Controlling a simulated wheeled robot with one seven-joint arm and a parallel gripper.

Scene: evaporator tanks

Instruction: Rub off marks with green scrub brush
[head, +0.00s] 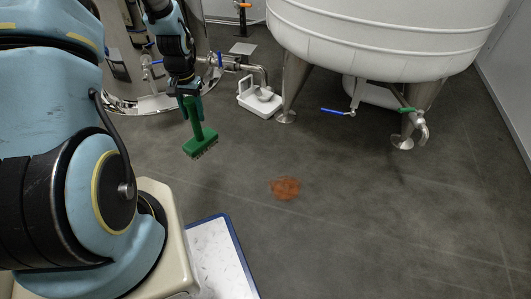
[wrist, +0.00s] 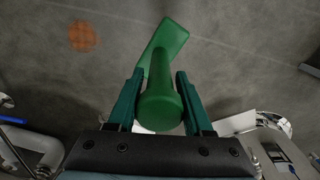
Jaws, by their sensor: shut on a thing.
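My gripper (head: 184,90) is shut on the handle of the green scrub brush (head: 196,130), which hangs in the air with its head and dark bristles downward. In the wrist view the fingers (wrist: 160,100) stand on either side of the round green handle (wrist: 160,106), and the brush head extends beyond it. An orange-brown mark (head: 285,188) lies on the grey floor, to the right of and nearer than the brush in the head view. The mark also shows at the upper left of the wrist view (wrist: 83,36). The brush is apart from the mark.
A large white tank (head: 385,35) on metal legs stands at the back right, with valves and a blue handle (head: 338,112) below. A white scale-like item (head: 259,100) sits near its left leg. A blue-edged white board (head: 222,255) lies at the front. Floor around the mark is clear.

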